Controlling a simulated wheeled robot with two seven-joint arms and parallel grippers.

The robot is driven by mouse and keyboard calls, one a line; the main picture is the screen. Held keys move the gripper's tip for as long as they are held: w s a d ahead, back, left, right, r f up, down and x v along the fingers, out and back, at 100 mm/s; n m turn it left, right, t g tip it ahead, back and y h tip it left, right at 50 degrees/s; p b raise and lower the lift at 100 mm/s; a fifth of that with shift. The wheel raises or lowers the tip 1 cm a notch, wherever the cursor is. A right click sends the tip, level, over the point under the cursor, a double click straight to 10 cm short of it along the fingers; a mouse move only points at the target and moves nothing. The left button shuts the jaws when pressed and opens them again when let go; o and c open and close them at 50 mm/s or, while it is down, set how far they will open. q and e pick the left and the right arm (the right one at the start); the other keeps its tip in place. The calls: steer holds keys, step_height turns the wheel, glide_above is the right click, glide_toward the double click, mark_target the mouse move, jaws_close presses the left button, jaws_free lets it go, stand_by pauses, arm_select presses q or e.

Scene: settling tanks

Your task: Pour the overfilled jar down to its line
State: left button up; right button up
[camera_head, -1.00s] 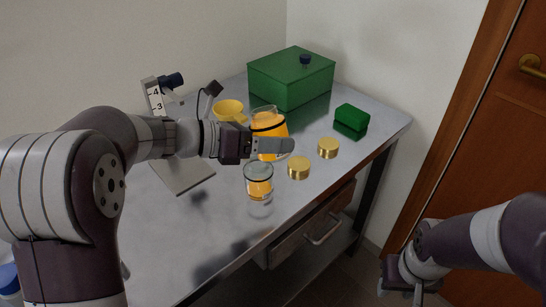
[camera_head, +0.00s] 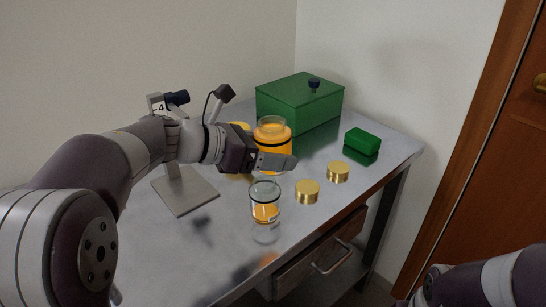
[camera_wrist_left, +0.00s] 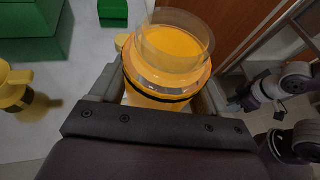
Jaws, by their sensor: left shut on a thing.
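The large clear jar (camera_head: 273,138) holds orange contents that reach above its black line. In the left wrist view the jar (camera_wrist_left: 170,62) sits between the fingers, open at the top and nearly upright. My left gripper (camera_head: 275,162) is shut on it and appears to hold it a little above the table. A smaller glass jar (camera_head: 265,208) with a dark ring and some orange inside stands in front of it. My right arm shows at the lower right; its gripper (camera_wrist_left: 245,98) is small in the left wrist view, its jaws unclear.
Two gold lids (camera_head: 307,191) lie to the right. A green lidded box (camera_head: 300,105) and a small green block (camera_head: 362,141) stand behind. A yellow cup (camera_wrist_left: 14,88) is partly hidden by my arm in the head view. A stand with a scale (camera_head: 185,192) is at left.

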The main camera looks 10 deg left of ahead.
mark_target(259, 125)
arm_select(q)
steer(key=shift+r+p, duration=1.85)
steer(key=shift+r, duration=0.7)
